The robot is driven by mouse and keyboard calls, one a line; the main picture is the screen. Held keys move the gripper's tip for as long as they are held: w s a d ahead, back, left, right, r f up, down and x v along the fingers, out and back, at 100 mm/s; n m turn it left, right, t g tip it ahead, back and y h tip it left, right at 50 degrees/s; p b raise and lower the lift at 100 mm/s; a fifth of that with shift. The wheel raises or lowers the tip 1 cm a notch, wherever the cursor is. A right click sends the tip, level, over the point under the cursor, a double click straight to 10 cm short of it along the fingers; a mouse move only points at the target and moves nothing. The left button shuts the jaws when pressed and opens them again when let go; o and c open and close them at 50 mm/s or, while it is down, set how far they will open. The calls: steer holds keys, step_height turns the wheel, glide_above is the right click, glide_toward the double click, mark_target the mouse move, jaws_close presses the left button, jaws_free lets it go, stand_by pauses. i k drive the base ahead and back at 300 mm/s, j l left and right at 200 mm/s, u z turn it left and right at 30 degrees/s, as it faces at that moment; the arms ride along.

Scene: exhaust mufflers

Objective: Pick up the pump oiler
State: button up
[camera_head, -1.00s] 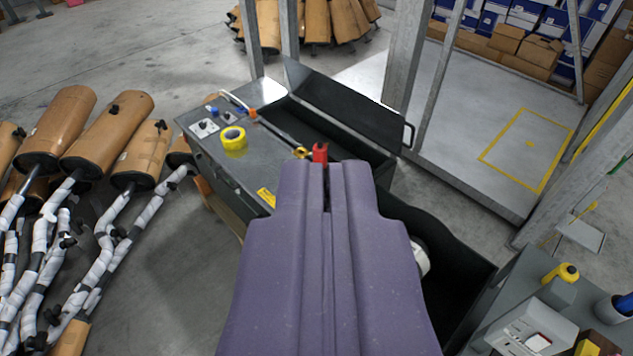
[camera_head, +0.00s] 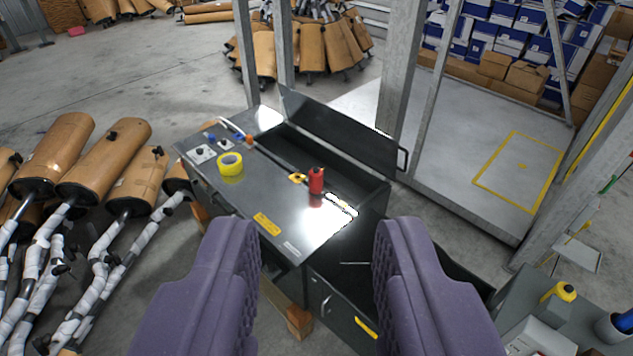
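My gripper (camera_head: 312,280) is open and empty, with its two purple fingers wide apart in the foreground. A small red upright object (camera_head: 316,181) stands on the dark metal workbench (camera_head: 222,196), ahead of the gap between the fingers. I cannot tell whether it is the pump oiler. A thin pale rod (camera_head: 353,263) points left from beside the right finger, over the open dark bin (camera_head: 440,250). Whatever it belongs to is hidden behind that finger, so it too could be part of the oiler.
A yellow tape roll (camera_head: 230,164) lies on the workbench, whose open compartment has a raised dark lid (camera_head: 340,130). Mufflers (camera_head: 88,165) crowd the left. A grey surface with a yellow-topped item (camera_head: 559,293) is at the lower right. Metal posts (camera_head: 395,75) stand behind.

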mark_target(315, 180)
steer(key=i+j+z, duration=0.3)
steer(key=i+j, duration=0.25)
steer(key=i+j+z, duration=0.1)
steer(key=i+j, duration=0.2)
steer(key=i+j+z, duration=0.15)
steer(key=i+j, duration=0.2)
steer(key=i+j+z, duration=0.3)
steer(key=i+j, duration=0.2)
steer(key=j, duration=0.3)
steer(key=i+j+z, duration=0.15)
steer(key=j, duration=0.25)
steer(key=i+j+z, duration=0.1)
steer(key=i+j, duration=0.15)
steer(key=j, duration=0.2)
